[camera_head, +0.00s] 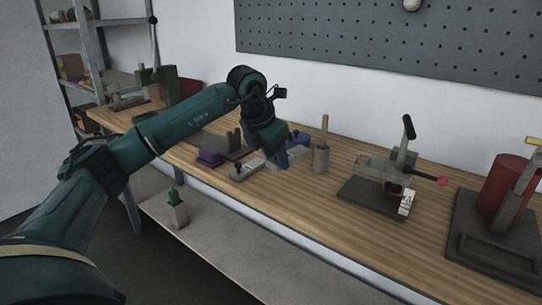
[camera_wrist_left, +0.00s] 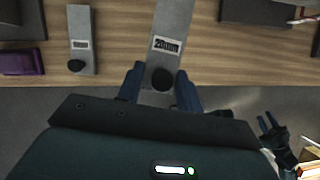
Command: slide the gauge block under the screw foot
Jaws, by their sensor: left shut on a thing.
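My left gripper (camera_head: 283,160) is over the front part of the bench and is shut on a grey gauge block. In the left wrist view, the gripper (camera_wrist_left: 160,90) has its blue fingers on either side of the block (camera_wrist_left: 173,22), by its black knob. The block's label seems to read 20 mm. It points away from me; I cannot tell if it touches the bench. The screw foot is too small to make out on the dark-based fixture (camera_head: 360,196) to the right, which has a black lever and red knob. My right gripper (camera_wrist_left: 268,122) shows small, fingers apart and empty.
A second grey block (camera_wrist_left: 82,30) with a black knob lies to the left, beside a purple block (camera_head: 209,157). A wooden-handled tool (camera_head: 322,158) stands between my left gripper and the fixture. A red cylinder (camera_head: 503,186) stands at the far right.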

